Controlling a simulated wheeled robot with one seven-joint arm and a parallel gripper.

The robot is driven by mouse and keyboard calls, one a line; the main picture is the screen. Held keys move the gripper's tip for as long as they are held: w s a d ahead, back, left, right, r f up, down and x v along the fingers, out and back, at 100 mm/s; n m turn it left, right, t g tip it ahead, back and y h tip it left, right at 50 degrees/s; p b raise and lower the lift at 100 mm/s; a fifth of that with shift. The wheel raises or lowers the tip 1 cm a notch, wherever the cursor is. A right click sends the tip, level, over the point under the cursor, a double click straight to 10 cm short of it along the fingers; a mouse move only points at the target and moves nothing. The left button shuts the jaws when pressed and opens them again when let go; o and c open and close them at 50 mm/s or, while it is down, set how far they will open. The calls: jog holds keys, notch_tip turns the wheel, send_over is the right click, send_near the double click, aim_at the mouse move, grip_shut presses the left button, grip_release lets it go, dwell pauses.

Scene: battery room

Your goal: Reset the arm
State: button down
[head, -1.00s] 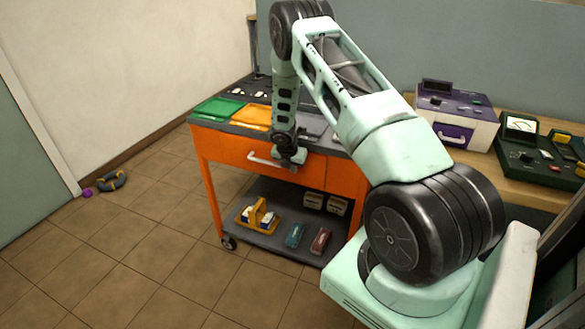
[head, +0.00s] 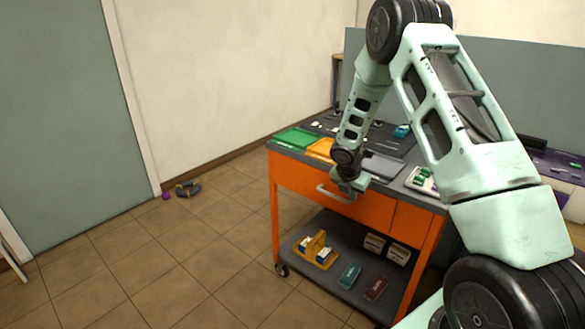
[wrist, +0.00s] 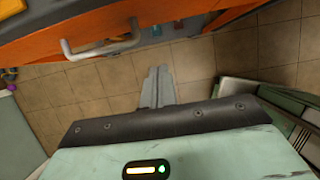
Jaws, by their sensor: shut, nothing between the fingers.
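My arm shows at the right of the head view, its elbow raised and its forearm hanging down. My gripper (head: 350,186) is at the front edge of the orange cart (head: 300,188), close to the drawer handle (head: 334,195). Whether it touches the cart cannot be told. In the wrist view my gripper (wrist: 158,84) shows its grey fingers together, shut and empty, over the tiled floor. The drawer handle (wrist: 100,48) is up and left of them there.
The cart top holds a green tray (head: 297,139), a yellow tray (head: 320,148) and a teal item (head: 402,131). Its lower shelf (head: 325,228) carries a yellow carrier (head: 316,247) and several boxes. A purple ball (head: 166,196) lies by the wall. The floor left of the cart is mostly clear.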

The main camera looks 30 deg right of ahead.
jog(key=s+a+r+m+y, duration=0.1)
jog(key=s+a+r+m, duration=0.25)
jog(key=a, duration=0.65)
jog(key=s+a+r+m+y, duration=0.15)
jog(key=a+r, duration=0.35)
jog(key=a, duration=0.5)
jog(key=s+a+r+m+y, duration=0.1)
jog(key=s+a+r+m, duration=0.3)
jog(key=a, duration=0.5)
jog(key=s+a+r+m, duration=0.1)
jog(key=s+a+r, duration=0.1)
jog(key=s+a, duration=0.2)
jog(key=s+a+r+m+g+y, duration=0.1)
jog(key=s+a, duration=0.3)
jog(key=s, duration=0.7)
jog(key=s+a+r+m, duration=0.3)
jog(key=s+a, duration=0.1)
jog(key=s, duration=0.3)
jog(key=shift+s+a+g, duration=0.25)
jog(key=shift+s+g, duration=0.05)
jog(key=shift+s, duration=0.05)
jog(key=shift+r, duration=0.1)
